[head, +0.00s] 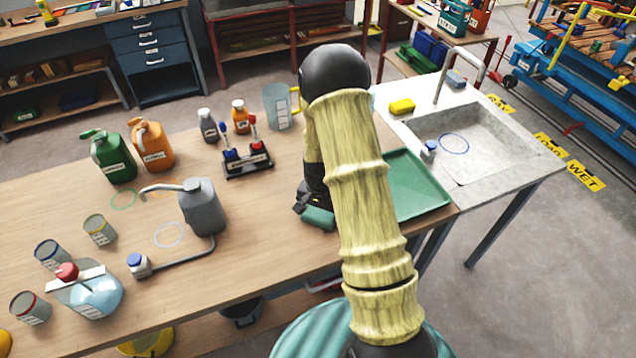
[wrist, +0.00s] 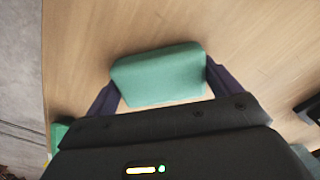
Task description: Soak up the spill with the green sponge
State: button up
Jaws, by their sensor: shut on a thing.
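The green sponge (wrist: 158,76) is held between the two fingers of my gripper (wrist: 160,88), one finger at each end of it. In the head view the sponge (head: 318,218) shows under my gripper (head: 312,205), low over the wooden table (head: 265,240) and just left of the green tray. I cannot tell whether the sponge touches the table. My arm hides part of the table and tray. I cannot make out a spill for certain in either view.
The green tray (head: 432,192) lies to the right, beside the sink (head: 475,140) with a yellow sponge (head: 402,106). Table in front of the gripper is clear.

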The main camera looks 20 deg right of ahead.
jog(key=shift+d, duration=0.5)
notch_tip(320, 180, up, 2)
jog(key=shift+p, duration=0.5)
jog(key=shift+s+a+r+p, duration=0.1)
jog(key=shift+r+p, duration=0.2)
jog(key=shift+r, duration=0.05)
jog(key=shift+r+p, duration=1.95)
jog(key=shift+r, duration=0.75)
